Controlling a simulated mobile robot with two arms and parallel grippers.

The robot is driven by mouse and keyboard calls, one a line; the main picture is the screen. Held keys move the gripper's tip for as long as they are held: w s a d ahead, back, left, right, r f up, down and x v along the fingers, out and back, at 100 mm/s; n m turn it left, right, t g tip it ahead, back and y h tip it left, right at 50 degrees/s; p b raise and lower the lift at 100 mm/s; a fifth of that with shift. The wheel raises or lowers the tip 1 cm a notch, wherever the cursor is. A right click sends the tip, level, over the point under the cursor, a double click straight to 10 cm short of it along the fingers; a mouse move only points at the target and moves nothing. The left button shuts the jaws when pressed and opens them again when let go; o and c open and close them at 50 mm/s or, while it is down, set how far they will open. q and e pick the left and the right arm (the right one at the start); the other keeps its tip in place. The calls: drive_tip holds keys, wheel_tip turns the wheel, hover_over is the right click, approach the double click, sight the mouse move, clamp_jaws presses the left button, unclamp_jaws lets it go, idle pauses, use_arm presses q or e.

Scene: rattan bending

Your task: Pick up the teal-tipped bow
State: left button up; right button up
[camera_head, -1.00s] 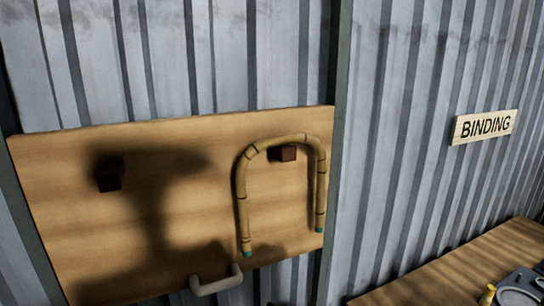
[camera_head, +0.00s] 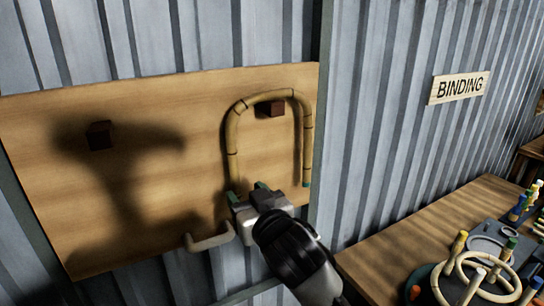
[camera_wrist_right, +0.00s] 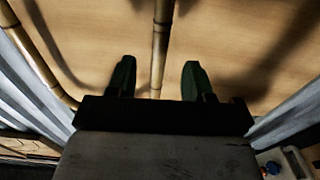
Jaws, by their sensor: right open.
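The bow (camera_head: 233,140) is an upside-down U of tan cane with dark joint rings. It hangs over a dark peg (camera_head: 270,109) on the wooden board. The teal tip (camera_head: 306,184) of its right leg shows in the head view; its left leg's tip is hidden behind my right gripper (camera_head: 248,191). This gripper is open at the lower end of the left leg. In the right wrist view, one bow leg (camera_wrist_right: 160,45) runs between the open fingers (camera_wrist_right: 157,78), with no visible contact. The other leg (camera_wrist_right: 45,60) is at the left. My left gripper is out of view.
The board (camera_head: 170,90) stands before a corrugated wall. It has a second, empty peg (camera_head: 100,136) and a pale handle (camera_head: 209,238) near its lower edge. A bench (camera_head: 400,245) at the right holds rings and small coloured items below a BINDING sign (camera_head: 460,87).

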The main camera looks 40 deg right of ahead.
sight(238, 185)
drive_tip(key=shift+f+b+x, duration=0.2)
drive_tip(key=shift+b+x, duration=0.45)
drive_tip(key=shift+x, duration=0.25)
drive_tip(key=shift+w+d+r, duration=0.15)
drive_tip(key=shift+w, duration=0.15)
drive_tip(key=shift+w+r, duration=0.1)
drive_tip(key=shift+w, duration=0.1)
drive_tip(key=p+x, duration=0.2)
drive_tip(key=x, duration=0.2)
drive_tip(key=shift+w+d, duration=0.1)
drive_tip(key=shift+w, duration=0.3)
drive_tip(key=shift+s, duration=0.1)
drive_tip(key=c, duration=0.3)
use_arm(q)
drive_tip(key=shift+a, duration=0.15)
use_arm(e)
clamp_jaws()
